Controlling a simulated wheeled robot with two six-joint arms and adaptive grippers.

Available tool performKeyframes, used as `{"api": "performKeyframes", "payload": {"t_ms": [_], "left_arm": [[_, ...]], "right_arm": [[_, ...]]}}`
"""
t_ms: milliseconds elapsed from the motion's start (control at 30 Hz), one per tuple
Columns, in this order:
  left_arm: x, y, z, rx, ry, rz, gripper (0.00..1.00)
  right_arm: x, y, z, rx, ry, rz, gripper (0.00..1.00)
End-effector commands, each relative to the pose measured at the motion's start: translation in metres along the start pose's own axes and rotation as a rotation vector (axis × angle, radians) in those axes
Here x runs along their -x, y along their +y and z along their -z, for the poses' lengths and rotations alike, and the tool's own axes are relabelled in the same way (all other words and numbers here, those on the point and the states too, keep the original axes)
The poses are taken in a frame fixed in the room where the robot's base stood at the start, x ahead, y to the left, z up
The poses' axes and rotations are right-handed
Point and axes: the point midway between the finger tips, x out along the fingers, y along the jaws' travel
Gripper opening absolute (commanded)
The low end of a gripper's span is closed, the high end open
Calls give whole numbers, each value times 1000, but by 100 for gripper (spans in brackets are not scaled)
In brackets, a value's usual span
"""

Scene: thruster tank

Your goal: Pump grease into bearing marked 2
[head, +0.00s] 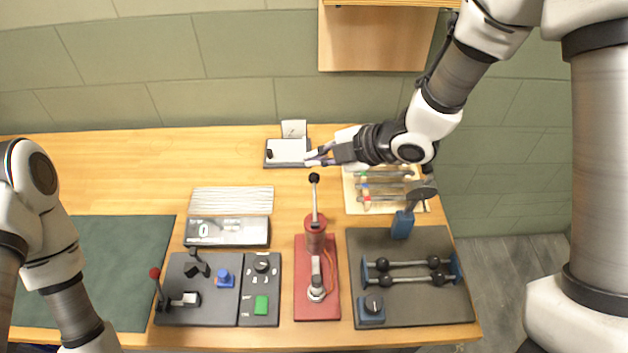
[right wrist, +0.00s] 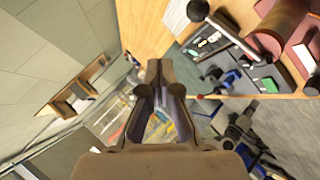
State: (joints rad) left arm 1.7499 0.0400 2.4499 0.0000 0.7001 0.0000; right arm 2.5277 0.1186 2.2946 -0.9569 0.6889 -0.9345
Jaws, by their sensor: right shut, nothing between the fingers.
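A red grease pump stands on a red base plate (head: 304,290). It has a red cylinder (head: 315,232), a silver outlet part at the front and an upright lever topped by a black knob (head: 314,178). In the right wrist view the knob (right wrist: 198,10) and cylinder (right wrist: 284,28) show at the upper right. My right gripper (head: 308,159) is shut and empty, just behind the knob in the head view and apart from it in the wrist view. No bearing marked 2 is readable. My left gripper is out of frame.
A dark board (head: 410,310) with two rods and blue blocks lies right of the pump. A control panel (head: 210,310) with a red-knobbed lever and buttons is at left. A display box (head: 228,232), a tool tray (head: 352,202) and a small stand (head: 288,151) lie behind. The back left is clear.

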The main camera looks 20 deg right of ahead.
Motion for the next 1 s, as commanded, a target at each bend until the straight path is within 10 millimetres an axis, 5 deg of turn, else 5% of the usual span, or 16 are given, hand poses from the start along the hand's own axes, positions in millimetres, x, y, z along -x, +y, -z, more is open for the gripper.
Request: {"api": "performKeyframes", "payload": {"t_ms": [267,1000], "left_arm": [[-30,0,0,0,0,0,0],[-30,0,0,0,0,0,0]], "right_arm": [[-27,-21,-20,1,0,0,0],[-28,-21,-21,1,0,0,0]]}}
